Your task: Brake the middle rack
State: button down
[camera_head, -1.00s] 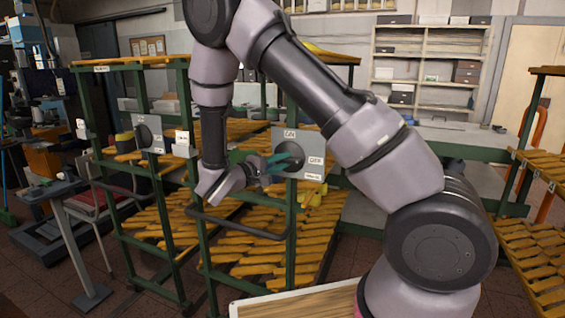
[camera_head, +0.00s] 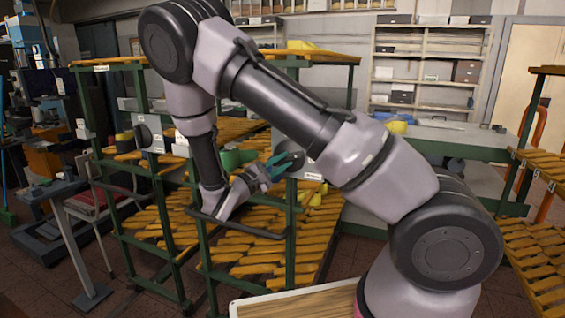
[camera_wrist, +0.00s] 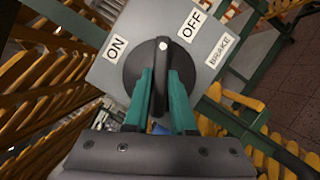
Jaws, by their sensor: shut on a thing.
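The middle rack (camera_head: 290,215) is a green frame with slatted yellow-orange shelves. Its grey brake panel (camera_wrist: 215,62) carries the labels ON, OFF and BRAKE. A round black knob (camera_wrist: 133,72) has a raised grip bar with a white dot. In the wrist view the dot points up, between ON and OFF. My gripper (camera_wrist: 161,90) has its teal fingers shut on the two sides of the knob's bar. In the head view my gripper (camera_head: 281,163) is at the panel, and its fingers and my arm cover much of the knob.
Another rack with its own panel (camera_head: 150,134) stands to the left. A dark handle bar (camera_head: 240,230) crosses the middle rack's front, close below my wrist. A further rack (camera_head: 535,240) is at the right. A wooden-topped surface (camera_head: 290,307) lies at the front.

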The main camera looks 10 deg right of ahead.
jog(key=n+t, duration=0.2)
jog(key=n, duration=0.2)
jog(key=n+t, duration=0.1)
jog(key=n, duration=0.3)
jog(key=shift+s+f+t+y, duration=0.1)
jog(key=shift+f+t+y, duration=0.05)
jog(key=shift+t+y, duration=0.2)
jog(key=n+t+y, duration=0.1)
jog(key=n, duration=0.2)
jog(key=n+t, duration=0.1)
jog(key=n, duration=0.2)
jog(key=n+t+y, duration=0.1)
jog(key=n, duration=0.1)
jog(key=shift+s+d+n+y, duration=0.1)
jog(key=shift+d+n+y, duration=0.05)
jog(key=shift+n+y, duration=0.25)
jog(key=shift+t, duration=0.25)
jog(key=c, duration=0.7)
grip_release()
jog(key=shift+c, duration=0.2)
jog(key=v, duration=1)
jog(key=shift+s+a+f, duration=0.15)
jog(key=shift+s+a, duration=0.1)
jog(key=shift+s, duration=0.05)
